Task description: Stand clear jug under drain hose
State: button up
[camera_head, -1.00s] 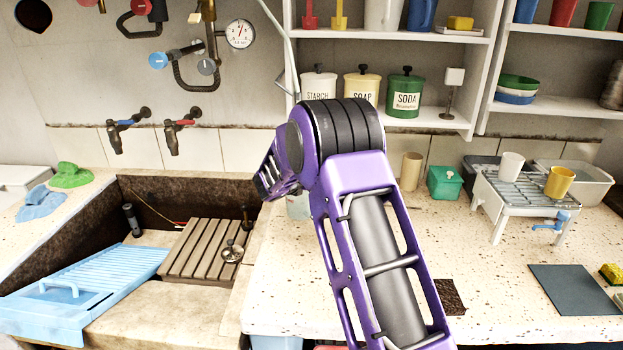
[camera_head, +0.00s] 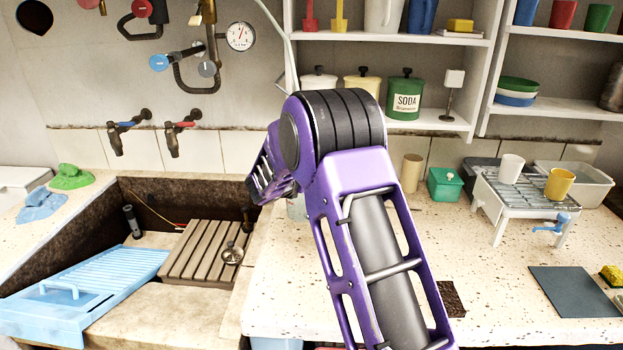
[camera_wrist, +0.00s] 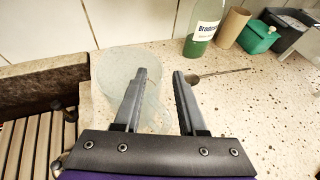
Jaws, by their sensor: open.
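The clear jug (camera_wrist: 125,62) is a faint, see-through shape on the speckled counter in the wrist view, just right of the sink edge. In the head view only a pale bit of it (camera_head: 297,207) shows below my arm. My gripper (camera_wrist: 160,72) is open. Its left finger overlaps the jug in the picture, and the right finger is over counter to the jug's right; I see no grip on it. A thin pale tube (camera_head: 274,27) hangs beside the shelf in the head view; I cannot tell whether it is the drain hose.
The sink (camera_head: 150,205) with a slatted wooden board (camera_head: 203,250) lies left. A green labelled bottle (camera_wrist: 203,28), cardboard tube (camera_wrist: 231,27) and green box (camera_wrist: 258,38) stand behind right. A white rack (camera_head: 520,192) holds two cups. The front counter is largely clear.

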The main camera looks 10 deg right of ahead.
jog(key=v, duration=0.9)
jog(key=shift+r, duration=0.1)
